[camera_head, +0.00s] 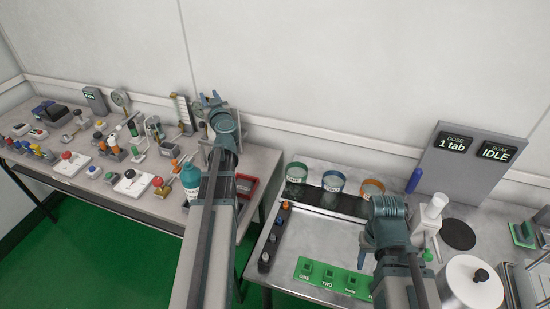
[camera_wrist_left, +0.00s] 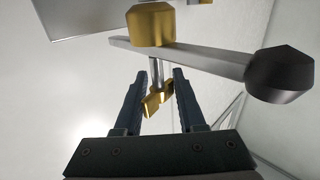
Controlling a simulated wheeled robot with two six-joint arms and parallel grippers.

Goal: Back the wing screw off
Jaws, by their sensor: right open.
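The wing screw (camera_wrist_left: 157,98) is brass coloured and sits on the end of a short silver shaft in the left wrist view. The shaft comes out from under a flat grey bar (camera_wrist_left: 205,58). My left gripper (camera_wrist_left: 158,88) is open, with one finger on each side of the wings; they sit slantwise between the fingers with little space, and I see no clear grip. In the head view my left gripper (camera_head: 210,98) is by the wall at the back of the left table, and the screw is hidden. My right gripper (camera_head: 387,208) is over the right table, its fingertips hidden.
A brass knob (camera_wrist_left: 151,25) and a dark faceted knob (camera_wrist_left: 280,74) are close to the left fingers. Several testers crowd the left table, with a teal bottle (camera_head: 190,180) beside my left arm. Cups, a green strip (camera_head: 330,276) and a pot (camera_head: 470,284) occupy the right table.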

